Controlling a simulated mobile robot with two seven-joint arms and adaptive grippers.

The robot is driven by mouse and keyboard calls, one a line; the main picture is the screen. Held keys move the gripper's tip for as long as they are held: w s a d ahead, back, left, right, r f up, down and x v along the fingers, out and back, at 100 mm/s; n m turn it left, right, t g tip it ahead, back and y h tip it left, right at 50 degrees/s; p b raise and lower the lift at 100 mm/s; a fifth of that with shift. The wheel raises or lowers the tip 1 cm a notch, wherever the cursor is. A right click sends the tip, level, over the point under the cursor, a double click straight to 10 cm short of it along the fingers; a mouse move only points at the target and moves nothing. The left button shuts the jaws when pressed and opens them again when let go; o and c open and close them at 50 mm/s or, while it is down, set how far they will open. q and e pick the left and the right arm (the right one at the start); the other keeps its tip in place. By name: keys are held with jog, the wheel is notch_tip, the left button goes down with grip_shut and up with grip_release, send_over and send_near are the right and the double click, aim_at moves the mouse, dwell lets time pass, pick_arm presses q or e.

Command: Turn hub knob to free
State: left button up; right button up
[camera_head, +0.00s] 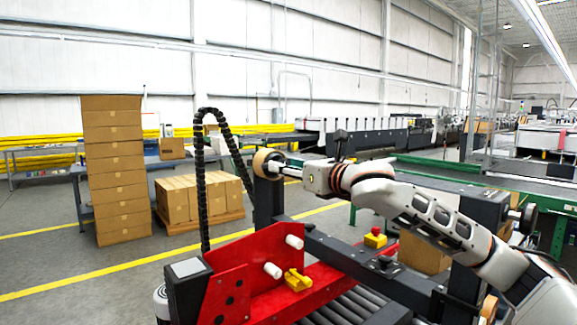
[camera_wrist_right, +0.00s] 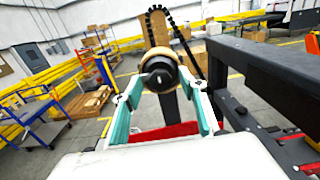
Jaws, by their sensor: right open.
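The hub knob (camera_wrist_right: 158,76) is a round black knob with a pale mark, set in front of a tan ring, in the right wrist view. In the head view the tan hub (camera_head: 266,163) sits on top of a dark post, and its knob is hard to make out. My right gripper (camera_wrist_right: 160,82) is open, with its teal fingers spread to the left and right of the knob. I cannot tell whether they touch it. In the head view the right gripper (camera_head: 285,169) reaches the hub from the right. My left gripper is not in view.
A dark beam (camera_wrist_right: 255,65) runs close on the right of the gripper. A black cable chain (camera_head: 203,185) hangs beside the post. Below are a red plate (camera_head: 255,265) with white pegs, a yellow clamp (camera_head: 297,280) and a red-and-yellow button box (camera_head: 375,238). Stacked cartons (camera_head: 115,175) stand left.

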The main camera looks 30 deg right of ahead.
jog(key=c, duration=1.1)
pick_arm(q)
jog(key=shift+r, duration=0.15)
